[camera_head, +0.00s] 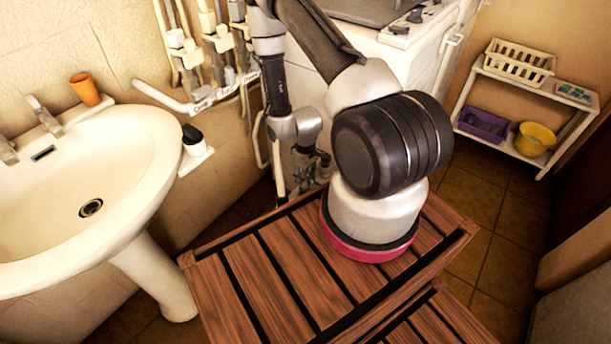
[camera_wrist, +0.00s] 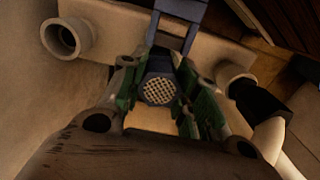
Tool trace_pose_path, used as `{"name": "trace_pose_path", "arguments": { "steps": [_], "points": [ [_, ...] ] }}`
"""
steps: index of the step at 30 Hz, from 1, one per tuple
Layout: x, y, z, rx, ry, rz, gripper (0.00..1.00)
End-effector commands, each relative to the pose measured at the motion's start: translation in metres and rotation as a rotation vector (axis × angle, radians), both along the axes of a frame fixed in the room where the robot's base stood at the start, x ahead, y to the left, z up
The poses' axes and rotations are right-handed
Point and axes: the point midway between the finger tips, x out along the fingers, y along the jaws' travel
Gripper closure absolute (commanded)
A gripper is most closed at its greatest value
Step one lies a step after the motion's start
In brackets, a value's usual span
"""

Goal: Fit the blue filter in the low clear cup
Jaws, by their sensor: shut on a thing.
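The blue filter (camera_wrist: 158,89) shows in the wrist view as a blue body with a round pale mesh face. It sits between the green-lined fingers of my gripper (camera_wrist: 164,62), which are shut on it. A blue frame-like part (camera_wrist: 180,22) extends above it; I cannot tell whether it belongs to the filter. In the head view my gripper (camera_head: 309,166) hangs low beyond the wooden slats, beside the wall, small and partly dark. The filter cannot be made out there. I cannot identify the low clear cup in either view.
A beige housing (camera_wrist: 112,40) with round ports lies close around the fingers. The white washbasin (camera_head: 150,165) stands left, with an orange cup (camera_head: 85,88) on its rim. Wall pipes (camera_head: 190,50) and a white appliance (camera_head: 405,65) are near the arm. A slatted wooden stand (camera_head: 240,285) is in front.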

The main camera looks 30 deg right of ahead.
Motion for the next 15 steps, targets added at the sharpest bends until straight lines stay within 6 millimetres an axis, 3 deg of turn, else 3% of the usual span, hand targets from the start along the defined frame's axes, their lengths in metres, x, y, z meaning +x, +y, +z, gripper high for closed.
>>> {"name": "trace_pose_path", "arguments": {
  "steps": [15],
  "points": [
    [0.000, 0.000, 0.011, 0.000, 0.000, 0.000, 0.92]
  ]
}}
